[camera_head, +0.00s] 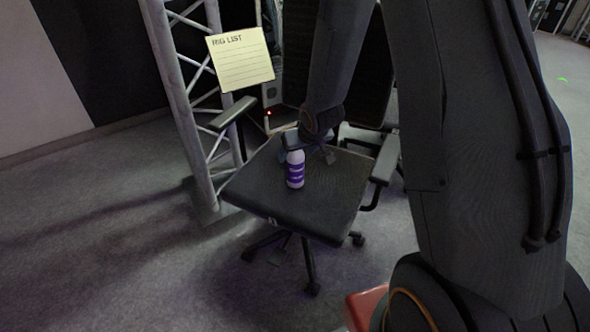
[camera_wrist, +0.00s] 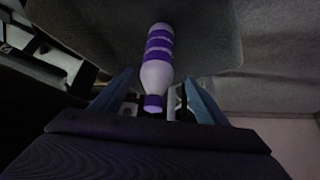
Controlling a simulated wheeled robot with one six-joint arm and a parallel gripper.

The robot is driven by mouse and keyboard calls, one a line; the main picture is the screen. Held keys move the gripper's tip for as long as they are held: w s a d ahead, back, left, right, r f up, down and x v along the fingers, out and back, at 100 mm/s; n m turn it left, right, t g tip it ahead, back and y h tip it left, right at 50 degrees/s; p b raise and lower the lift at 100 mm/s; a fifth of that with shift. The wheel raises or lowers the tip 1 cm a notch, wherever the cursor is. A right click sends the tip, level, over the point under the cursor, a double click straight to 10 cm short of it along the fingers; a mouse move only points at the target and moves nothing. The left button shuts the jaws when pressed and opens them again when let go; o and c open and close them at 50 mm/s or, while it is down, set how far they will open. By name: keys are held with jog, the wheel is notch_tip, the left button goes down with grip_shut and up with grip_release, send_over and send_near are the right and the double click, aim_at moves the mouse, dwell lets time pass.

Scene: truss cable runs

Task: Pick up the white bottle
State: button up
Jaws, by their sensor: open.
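The white bottle (camera_head: 295,170) with purple bands stands upright on the dark seat of an office chair (camera_head: 330,185). In the wrist view the bottle (camera_wrist: 158,64) shows with its purple cap end towards my gripper. My gripper (camera_head: 307,156) is open and close to the bottle's upper part, behind it and slightly to the right in the head view. In the wrist view the two bluish fingers of my gripper (camera_wrist: 160,92) are spread to either side of the bottle's cap end. I see no finger touching the bottle, and the exact gap in depth cannot be told.
Chair armrests (camera_head: 233,113) flank the seat; the right armrest (camera_head: 387,158) is near my arm. A metal truss (camera_head: 183,95) with a "RIG LIST" note (camera_head: 240,60) stands at the left. A red object (camera_head: 366,306) is at the bottom. The floor at the left is clear.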

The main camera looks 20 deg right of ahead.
aim_at(295, 159)
jog(key=b+x, duration=0.1)
jog(key=x, duration=0.5)
jog(key=shift+d+f, duration=0.2)
jog(key=shift+d, duration=0.05)
jog(key=c, duration=1.4)
jog(key=shift+r, duration=0.1)
